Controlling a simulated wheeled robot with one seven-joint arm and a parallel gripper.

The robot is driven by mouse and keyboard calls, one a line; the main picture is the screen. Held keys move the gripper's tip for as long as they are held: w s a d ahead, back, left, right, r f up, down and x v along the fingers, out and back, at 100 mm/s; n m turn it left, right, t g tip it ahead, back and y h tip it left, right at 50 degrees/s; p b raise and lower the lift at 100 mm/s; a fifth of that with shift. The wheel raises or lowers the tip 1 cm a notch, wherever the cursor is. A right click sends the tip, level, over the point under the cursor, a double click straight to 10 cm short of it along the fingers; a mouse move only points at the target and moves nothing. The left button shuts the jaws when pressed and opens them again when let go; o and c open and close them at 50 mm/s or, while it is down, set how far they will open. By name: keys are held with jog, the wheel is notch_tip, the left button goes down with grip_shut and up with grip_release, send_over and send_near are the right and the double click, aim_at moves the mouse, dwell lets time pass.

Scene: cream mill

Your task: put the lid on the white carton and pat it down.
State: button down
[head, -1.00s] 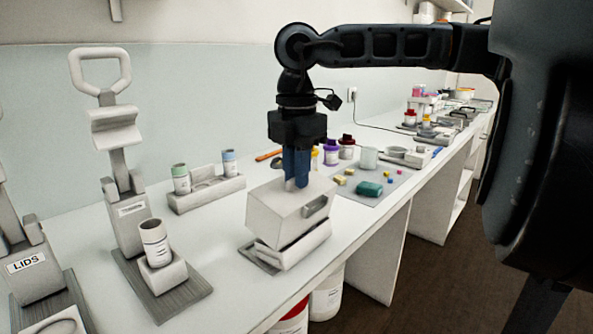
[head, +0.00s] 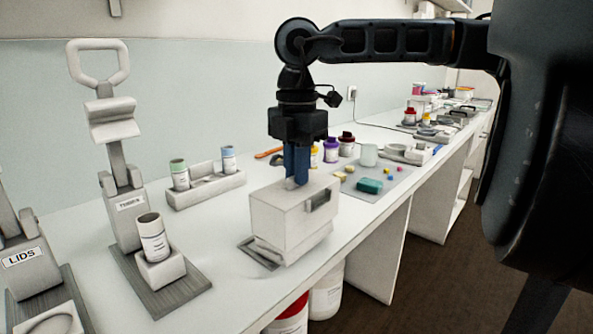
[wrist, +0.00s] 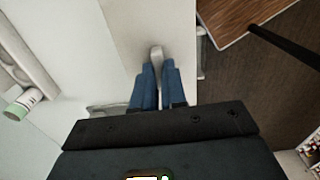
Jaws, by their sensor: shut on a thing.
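The white carton (head: 292,252) stands near the front edge of the bench; only a low strip of it shows. The deep white box-shaped lid (head: 284,221) sits over it, with a dark hand slot in its right side. I cannot tell whether it is fully seated. My gripper (head: 297,182) is above the lid, pointing down, its blue fingers shut on the lid's small pale grip. In the wrist view the pale grip (wrist: 156,54) shows between the fingertips, above the lid's flat top (wrist: 140,22).
A grey plate (head: 256,250) lies under the carton. To the left stand a press holding a white jar (head: 152,238) and another labelled LIDS (head: 22,258). A rack (head: 205,190) with two small jars is behind. A mat with small blocks and a teal block (head: 369,186) lies right.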

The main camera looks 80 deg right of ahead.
jog(key=shift+s+a+f+b, duration=0.15)
jog(key=shift+f+b, duration=0.75)
jog(key=shift+b, duration=0.8)
dwell(1.0)
grip_release()
jog(key=shift+r, duration=0.1)
dwell(0.7)
jog(key=shift+r, duration=0.15)
jog(key=shift+r+p, duration=1.35)
jog(key=shift+r, duration=2)
